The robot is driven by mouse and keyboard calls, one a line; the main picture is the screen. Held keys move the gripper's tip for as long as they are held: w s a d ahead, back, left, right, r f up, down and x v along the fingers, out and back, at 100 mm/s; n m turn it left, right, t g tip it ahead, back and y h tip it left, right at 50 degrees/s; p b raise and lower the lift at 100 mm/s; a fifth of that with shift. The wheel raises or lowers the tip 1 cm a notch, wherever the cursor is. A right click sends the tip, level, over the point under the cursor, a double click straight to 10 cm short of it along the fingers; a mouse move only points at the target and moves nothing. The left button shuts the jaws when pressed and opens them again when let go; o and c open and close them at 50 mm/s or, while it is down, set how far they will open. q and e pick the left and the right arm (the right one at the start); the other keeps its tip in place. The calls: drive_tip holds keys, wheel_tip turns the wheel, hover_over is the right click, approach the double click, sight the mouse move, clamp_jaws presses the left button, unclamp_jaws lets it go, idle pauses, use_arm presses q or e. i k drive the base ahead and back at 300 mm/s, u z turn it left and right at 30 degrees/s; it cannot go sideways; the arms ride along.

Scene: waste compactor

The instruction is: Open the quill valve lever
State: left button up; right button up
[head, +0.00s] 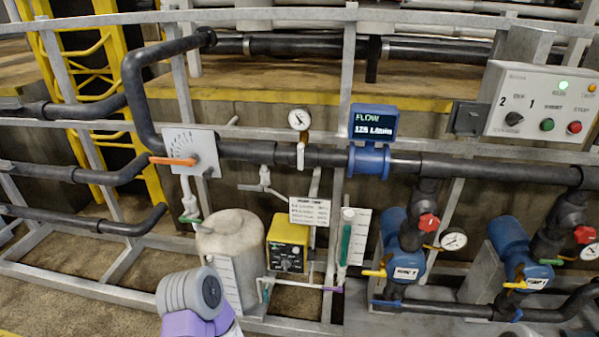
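Several valve levers show in the head view, and none has a readable quill label. A pale valve with a small lever (262,185) hangs below the main dark pipe, left of centre. A white lever (300,156) points down under a round gauge on that pipe. An orange lever (173,160) lies roughly level, pointing left, on a white marked plate (205,146). A purple lever (331,289) lies roughly level low at the centre. A grey and purple link of my own arm shows at the bottom, apart from the levers. Neither gripper's fingers are visible.
A cream tank (230,245) and a yellow pump box (287,243) stand below the main pipe. A blue flow meter (369,160) reads FLOW. Two blue pumps and a control panel (545,103) are at right. Grey frame rails cross in front of the pipework.

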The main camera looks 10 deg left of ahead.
sight(260, 188)
drive_tip(key=z, duration=0.1)
drive_tip(key=i, duration=0.9)
drive_tip(key=u, duration=0.4)
